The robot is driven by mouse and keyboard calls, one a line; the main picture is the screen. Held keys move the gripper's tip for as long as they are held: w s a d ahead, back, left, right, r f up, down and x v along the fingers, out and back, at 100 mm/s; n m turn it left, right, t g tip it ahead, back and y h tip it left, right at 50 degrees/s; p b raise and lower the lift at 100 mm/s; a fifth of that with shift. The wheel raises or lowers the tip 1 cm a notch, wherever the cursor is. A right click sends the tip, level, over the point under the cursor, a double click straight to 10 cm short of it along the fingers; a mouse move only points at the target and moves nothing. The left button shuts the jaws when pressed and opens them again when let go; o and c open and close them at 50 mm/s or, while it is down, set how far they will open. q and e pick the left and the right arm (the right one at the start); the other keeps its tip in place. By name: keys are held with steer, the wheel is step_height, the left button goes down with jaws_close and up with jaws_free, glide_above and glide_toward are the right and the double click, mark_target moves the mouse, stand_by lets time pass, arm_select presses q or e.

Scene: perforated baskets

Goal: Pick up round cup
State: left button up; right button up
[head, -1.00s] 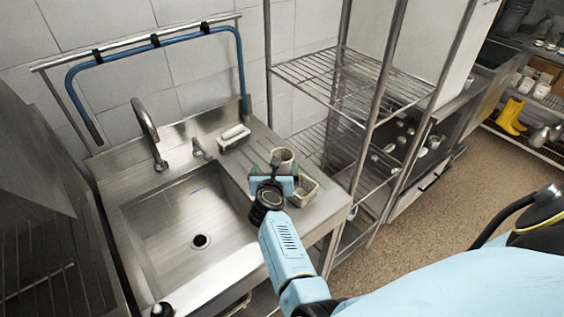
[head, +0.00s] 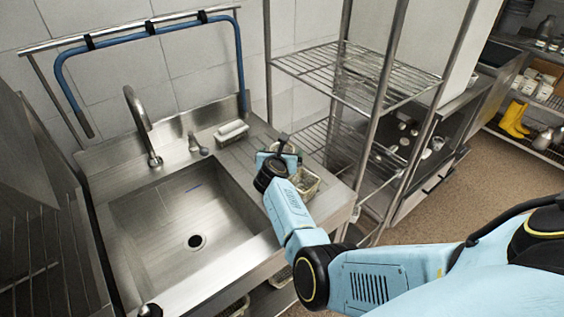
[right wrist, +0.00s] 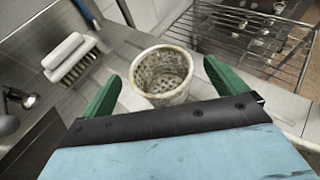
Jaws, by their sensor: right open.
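The round cup (right wrist: 160,82) is a whitish, worn, perforated round basket standing upright on the steel counter beside the sink. In the head view it is mostly hidden behind my right gripper (head: 279,152). In the right wrist view the green fingers of my right gripper (right wrist: 161,70) are apart, one on each side of the cup, with visible gaps. The cup appears between or just beyond the fingertips; the exact depth is unclear. No hold on it shows. My left gripper is not in view.
A rectangular perforated basket (head: 306,184) stands close by on the counter. A white brush (head: 231,132) lies near the wall, also seen in the right wrist view (right wrist: 69,57). The sink (head: 185,225) is at left. A wire shelf rack (head: 345,70) stands at right.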

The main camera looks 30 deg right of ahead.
steer(key=shift+b+x, duration=0.95)
steer(key=shift+x, duration=0.45)
steer(key=c, duration=1)
